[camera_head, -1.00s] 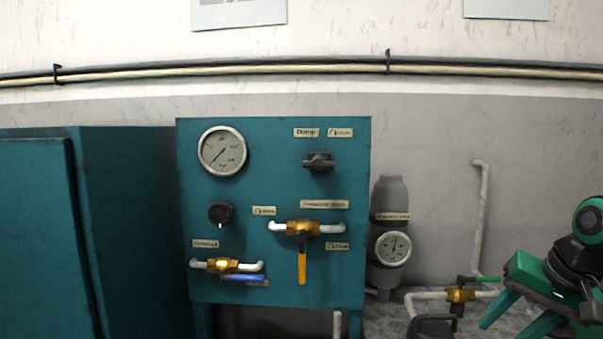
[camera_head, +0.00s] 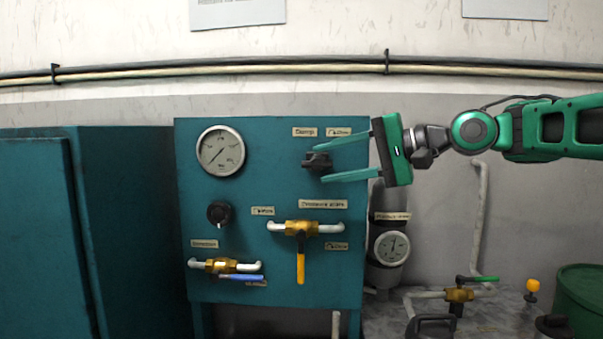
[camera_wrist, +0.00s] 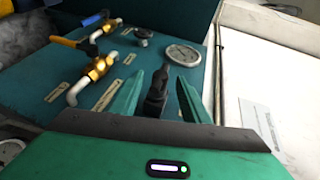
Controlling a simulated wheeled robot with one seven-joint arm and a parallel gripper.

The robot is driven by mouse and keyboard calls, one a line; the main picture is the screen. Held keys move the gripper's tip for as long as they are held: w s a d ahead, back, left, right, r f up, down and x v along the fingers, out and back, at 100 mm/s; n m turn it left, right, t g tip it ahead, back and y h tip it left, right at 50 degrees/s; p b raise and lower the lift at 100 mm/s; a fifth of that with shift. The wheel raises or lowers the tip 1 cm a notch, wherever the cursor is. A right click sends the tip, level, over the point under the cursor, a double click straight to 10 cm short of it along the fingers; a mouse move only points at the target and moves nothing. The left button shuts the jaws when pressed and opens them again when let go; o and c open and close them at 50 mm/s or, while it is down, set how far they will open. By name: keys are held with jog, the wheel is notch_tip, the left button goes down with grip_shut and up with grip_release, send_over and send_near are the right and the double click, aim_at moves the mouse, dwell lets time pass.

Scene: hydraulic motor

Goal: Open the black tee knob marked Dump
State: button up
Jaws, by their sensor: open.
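The black tee knob (camera_head: 316,162) sits at the upper right of the teal panel (camera_head: 260,180), below the small label reading Dump (camera_head: 304,132). My gripper (camera_head: 328,160) has come in from the right in the head view, with its two green fingers spread apart, one above and one below the level of the knob. In the wrist view the black knob (camera_wrist: 157,90) stands between the open fingers (camera_wrist: 155,95), and a gap shows on either side. I cannot tell whether a finger touches it.
A pressure gauge (camera_head: 221,151), a round black knob (camera_head: 219,213), a yellow-handled valve (camera_head: 301,258) and a blue-handled valve (camera_head: 226,266) share the panel. A grey cylinder with a gauge (camera_head: 392,247) stands right of the panel. A green drum (camera_head: 582,295) is at lower right.

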jog(key=x, duration=0.7)
jog(key=shift+w+a, duration=0.15)
jog(key=shift+a, duration=0.05)
jog(key=shift+f, duration=0.1)
grip_shut()
